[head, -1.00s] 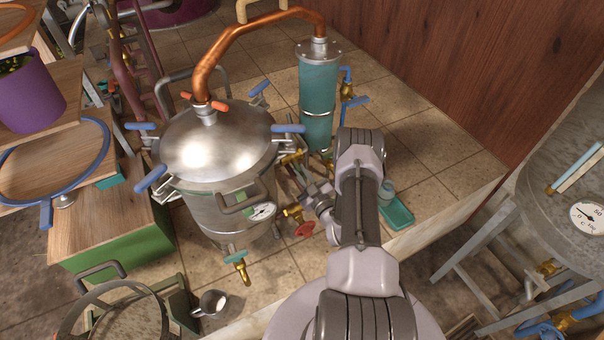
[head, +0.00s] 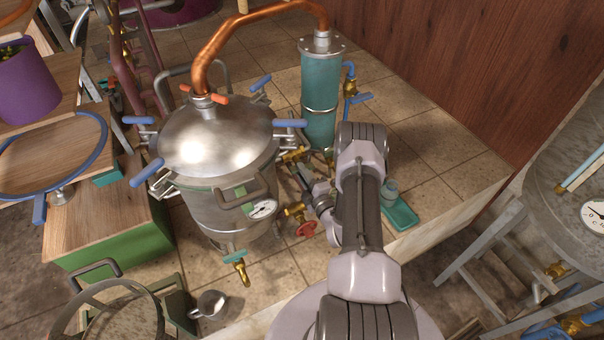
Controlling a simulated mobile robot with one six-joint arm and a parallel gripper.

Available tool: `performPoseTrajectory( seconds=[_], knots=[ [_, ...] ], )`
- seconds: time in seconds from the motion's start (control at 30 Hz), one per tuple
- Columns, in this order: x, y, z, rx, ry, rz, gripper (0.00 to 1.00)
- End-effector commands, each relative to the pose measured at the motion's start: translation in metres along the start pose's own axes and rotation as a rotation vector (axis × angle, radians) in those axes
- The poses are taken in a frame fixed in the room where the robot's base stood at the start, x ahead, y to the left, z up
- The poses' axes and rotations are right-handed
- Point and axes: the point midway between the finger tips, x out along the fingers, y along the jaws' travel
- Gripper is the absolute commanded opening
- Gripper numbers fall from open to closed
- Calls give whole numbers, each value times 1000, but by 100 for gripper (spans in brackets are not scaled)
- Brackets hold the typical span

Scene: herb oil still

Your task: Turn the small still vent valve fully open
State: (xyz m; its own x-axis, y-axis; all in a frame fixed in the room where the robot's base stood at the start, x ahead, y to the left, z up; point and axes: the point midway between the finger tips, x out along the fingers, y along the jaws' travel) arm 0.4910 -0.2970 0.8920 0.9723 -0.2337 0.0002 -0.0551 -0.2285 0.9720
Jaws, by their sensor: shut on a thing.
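The small still (head: 218,150) is a steel pot with a domed lid, blue clamp handles and a copper pipe rising from its top. A brass valve (head: 292,156) is on its right side, near the teal condenser. A second brass valve (head: 295,210) with a red handwheel (head: 306,229) is lower down, beside the dial gauge (head: 262,209). My gripper (head: 304,180) is at the still's right side, between these two valves, and is shut on a small part there, apparently the vent valve's handle. The handle is too small and covered to show its angle.
The teal condenser (head: 321,90) stands just behind my gripper. A brass tap with a teal handle (head: 235,256) sticks out at the still's front. A teal tray (head: 401,215) lies right of my arm. A metal cup (head: 211,304) stands at the front. Tiles at the right are clear.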

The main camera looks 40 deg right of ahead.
Motion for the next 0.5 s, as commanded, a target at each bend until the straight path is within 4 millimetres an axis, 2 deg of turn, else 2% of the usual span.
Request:
performPoseTrajectory(
  seconds=[0.2, 0.5],
  knots=[
    [0, -2, 1, -141, -1, 0, 0],
    [0, -3, 1, -253, -1, -1, 0]
  ],
)
